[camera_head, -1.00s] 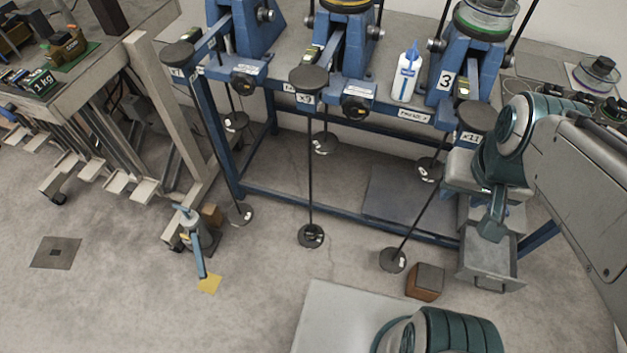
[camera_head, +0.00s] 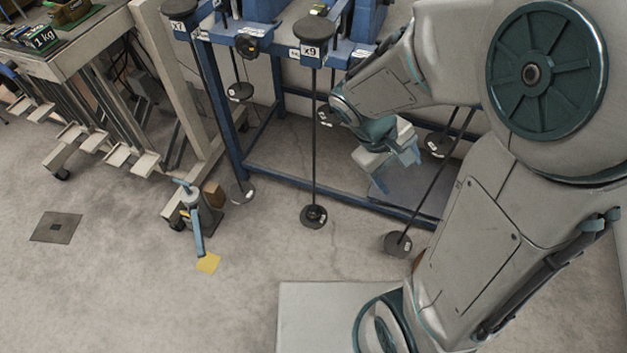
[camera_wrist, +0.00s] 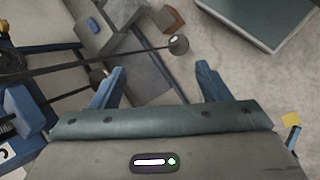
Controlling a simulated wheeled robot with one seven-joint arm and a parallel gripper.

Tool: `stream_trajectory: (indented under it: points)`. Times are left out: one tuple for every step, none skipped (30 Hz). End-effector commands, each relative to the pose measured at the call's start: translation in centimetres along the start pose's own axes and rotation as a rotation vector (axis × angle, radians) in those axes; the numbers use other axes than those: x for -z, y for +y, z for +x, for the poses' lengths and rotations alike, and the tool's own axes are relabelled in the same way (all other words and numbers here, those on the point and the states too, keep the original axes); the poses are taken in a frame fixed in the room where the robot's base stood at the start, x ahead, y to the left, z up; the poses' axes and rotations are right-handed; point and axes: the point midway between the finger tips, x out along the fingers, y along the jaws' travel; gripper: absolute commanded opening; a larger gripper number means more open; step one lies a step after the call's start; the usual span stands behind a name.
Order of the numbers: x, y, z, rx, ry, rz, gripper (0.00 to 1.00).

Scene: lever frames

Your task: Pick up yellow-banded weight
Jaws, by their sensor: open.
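My gripper (camera_head: 394,164) is in front of the blue lever frame, below its top rail and near the hanging rods. In the wrist view my gripper (camera_wrist: 160,80) has its two blue fingers apart with nothing between them. A dark round thing with a yellow edge (camera_wrist: 11,62) is cut off at the left of the wrist view; I cannot tell whether it is the yellow-banded weight. No yellow-banded weight shows clearly in the head view, where the top of the frame is cut off and my arm hides its right side.
Rods with black end discs (camera_head: 314,217) hang from the blue frame (camera_head: 298,186); another disc (camera_head: 398,244) hangs right. A grey bench (camera_head: 70,48) stands left. Floor at lower left is mostly clear.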

Motion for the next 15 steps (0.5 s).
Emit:
stream_trajectory:
  points:
    - [1.6, -1.0, 2.4, -0.05, -0.035, -0.08, 0.7]
    - [2.4, -1.3, 3.2, -0.083, -0.052, -0.125, 0.7]
    - [3.5, -1.7, 4.3, -0.127, -0.073, -0.183, 0.7]
    - [4.4, -2.0, 5.2, -0.161, -0.087, -0.228, 0.7]
    - [5.3, -2.3, 6.0, -0.195, -0.101, -0.274, 0.7]
    - [6.4, -2.8, 7.0, -0.241, -0.119, -0.334, 0.7]
    - [7.3, -3.2, 7.8, -0.276, -0.13, -0.379, 0.7]
    - [8.3, -3.6, 8.7, -0.312, -0.14, -0.424, 0.7]
    - [9.6, -4.3, 9.7, -0.359, -0.153, -0.486, 0.7]
    - [10.5, -4.8, 10.5, -0.395, -0.162, -0.532, 0.7]
    - [11.5, -5.4, 11.3, -0.432, -0.17, -0.578, 0.7]
    - [12.8, -6.2, 12.4, -0.48, -0.178, -0.639, 0.7]
    - [13.8, -6.9, 13.2, -0.516, -0.184, -0.686, 0.7]
    - [14.8, -7.6, 14.1, -0.553, -0.188, -0.733, 0.7]
    - [16.1, -8.7, 15.1, -0.602, -0.193, -0.795, 0.7]
